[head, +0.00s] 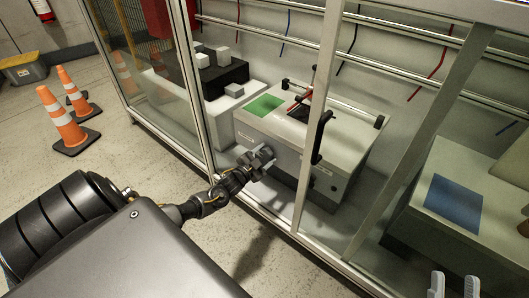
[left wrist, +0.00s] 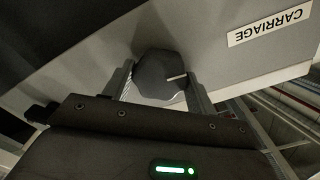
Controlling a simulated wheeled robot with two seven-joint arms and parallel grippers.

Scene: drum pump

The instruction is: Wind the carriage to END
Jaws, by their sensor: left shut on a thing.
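A dark many-sided knob (left wrist: 160,72) with a white pointer line sits on the grey front face of a machine, beside a label reading CARRIAGE (left wrist: 268,27). My left gripper (left wrist: 158,88) is shut on this knob, one finger on each side. In the head view my left gripper (head: 257,161) is at the lower front of the grey machine (head: 262,138). A small carriage (head: 300,109) with red and dark parts appears to lie on rods on the machine's top; an END mark cannot be made out. My right gripper (head: 455,288) is at the bottom right, its fingers apart and empty.
A metal frame post (head: 318,110) stands in front of the machine. A green panel (head: 264,105) is on its top and a black handle (head: 320,136) on its side. Traffic cones (head: 58,115) stand on the left floor.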

